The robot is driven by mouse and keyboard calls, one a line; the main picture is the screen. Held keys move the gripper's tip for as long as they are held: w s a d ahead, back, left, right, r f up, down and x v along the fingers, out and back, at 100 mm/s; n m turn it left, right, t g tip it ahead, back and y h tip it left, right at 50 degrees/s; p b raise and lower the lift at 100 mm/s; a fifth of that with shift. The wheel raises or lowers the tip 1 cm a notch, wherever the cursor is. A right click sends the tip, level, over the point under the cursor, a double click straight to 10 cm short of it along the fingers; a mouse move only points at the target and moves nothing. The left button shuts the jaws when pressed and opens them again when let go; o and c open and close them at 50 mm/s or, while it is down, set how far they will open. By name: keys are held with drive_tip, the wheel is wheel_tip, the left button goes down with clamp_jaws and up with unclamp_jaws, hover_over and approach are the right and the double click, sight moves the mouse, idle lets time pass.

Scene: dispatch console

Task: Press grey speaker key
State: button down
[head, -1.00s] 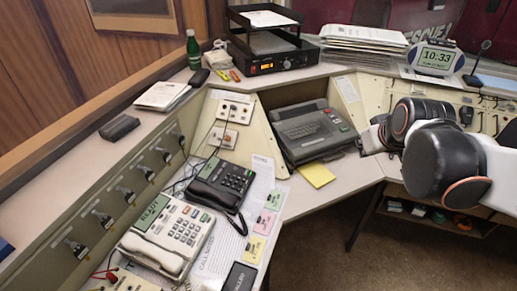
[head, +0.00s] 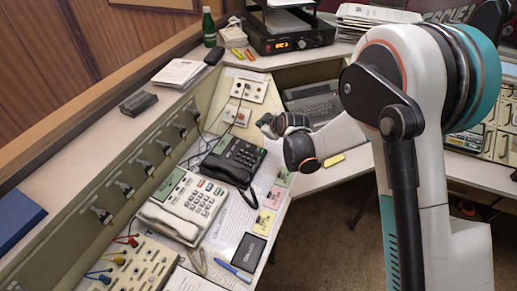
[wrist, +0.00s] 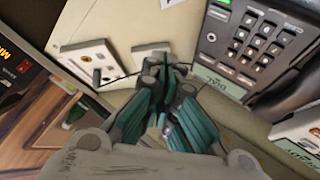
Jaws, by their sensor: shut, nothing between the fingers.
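A white desk phone (head: 184,205) with a green display and several keys stands on the left desk. A black desk phone (head: 233,158) stands behind it. Which key is the grey speaker key is too small to tell. My gripper (head: 270,123) hangs in the air beyond and right of the black phone, apart from both phones. In the wrist view its teal-padded fingers (wrist: 168,75) are together and empty. The black phone's keypad (wrist: 255,45) shows at upper right there, and a corner of the white phone (wrist: 298,138) at lower right.
White wall sockets (head: 236,115) with cables are behind the phones. A keyboard unit (head: 312,102) sits partly hidden behind my arm. A notebook (head: 248,249), a blue pen (head: 234,271) and coloured notes (head: 264,221) lie near the desk's front edge. A cable panel (head: 138,266) stands at front left.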

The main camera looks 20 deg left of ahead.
sight(258, 150)
drive_tip(key=shift+s+a+f, duration=0.15)
drive_tip(key=shift+a+f, duration=0.1)
drive_tip(key=shift+a, duration=0.15)
drive_tip(key=shift+a+f+b, duration=0.2)
drive_tip(key=shift+f+b, duration=0.65)
drive_tip(key=shift+f, duration=0.6)
drive_tip(key=shift+a+f+b, duration=0.25)
drive_tip(key=shift+f+b, duration=0.65)
drive_tip(key=shift+f, duration=0.55)
drive_tip(key=shift+a+f+b, duration=0.2)
drive_tip(key=shift+f+b, duration=0.65)
drive_tip(key=shift+f, duration=0.6)
drive_tip(key=shift+f, duration=0.15)
drive_tip(key=shift+f+b, duration=0.25)
drive_tip(key=shift+b, duration=0.2)
drive_tip(key=shift+a+f+b, duration=0.1)
drive_tip(key=shift+f+b, duration=0.2)
drive_tip(key=shift+f, duration=0.05)
drive_tip(key=shift+r, duration=0.1)
drive_tip(key=shift+r+p, duration=0.3)
drive_tip(key=shift+r, duration=0.4)
